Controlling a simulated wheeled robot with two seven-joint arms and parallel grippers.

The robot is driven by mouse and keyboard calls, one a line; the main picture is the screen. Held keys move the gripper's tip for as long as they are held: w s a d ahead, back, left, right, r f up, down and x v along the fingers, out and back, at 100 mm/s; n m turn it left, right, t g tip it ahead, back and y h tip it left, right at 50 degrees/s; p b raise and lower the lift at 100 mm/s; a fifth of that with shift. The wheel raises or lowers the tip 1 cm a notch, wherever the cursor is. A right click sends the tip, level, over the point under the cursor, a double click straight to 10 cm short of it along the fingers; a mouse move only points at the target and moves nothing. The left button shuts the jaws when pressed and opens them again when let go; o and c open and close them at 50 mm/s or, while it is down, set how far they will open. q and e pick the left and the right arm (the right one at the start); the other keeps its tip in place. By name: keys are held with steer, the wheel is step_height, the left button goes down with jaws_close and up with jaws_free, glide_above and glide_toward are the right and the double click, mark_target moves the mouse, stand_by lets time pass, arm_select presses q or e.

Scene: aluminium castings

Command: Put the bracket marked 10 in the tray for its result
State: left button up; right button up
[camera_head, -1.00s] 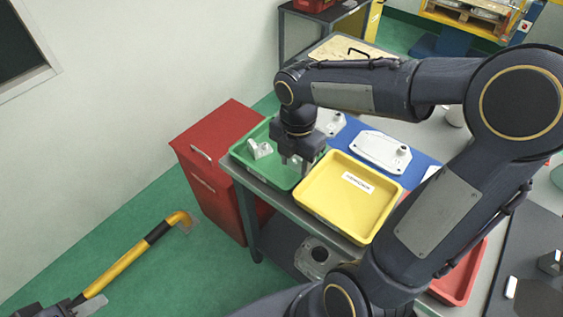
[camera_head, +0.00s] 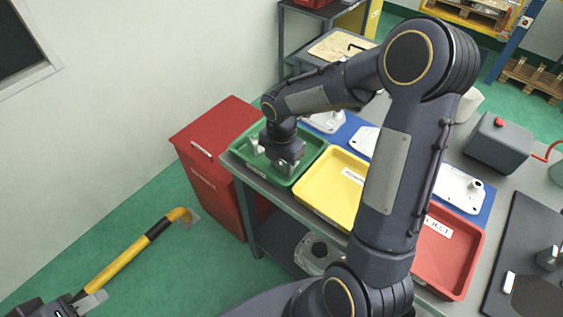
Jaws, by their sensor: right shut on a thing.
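My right gripper (camera_head: 284,170) points down over the green tray (camera_head: 312,157). It is shut on a small pale metal piece (camera_head: 283,167), which is mostly hidden by the jaws; no number is readable on it. Another pale metal bracket (camera_head: 254,146) shows in the green tray just left of the gripper, partly covered by it. The yellow tray (camera_head: 318,195) and the red tray (camera_head: 458,285) stand in a row to the right, each with a white label. My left gripper (camera_head: 92,302) is at the lower left, away from the trays; its opening is unclear.
Flat castings (camera_head: 458,188) lie on a blue mat (camera_head: 488,208) behind the trays. A red cabinet (camera_head: 208,175) stands left of the table. A yellow and black rail (camera_head: 140,249) is near my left gripper. A grey box (camera_head: 497,146) with a red button stands at the right.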

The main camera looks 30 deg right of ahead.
steer(key=shift+f, duration=0.1)
steer(key=shift+f, duration=0.15)
steer(key=o, duration=1.1)
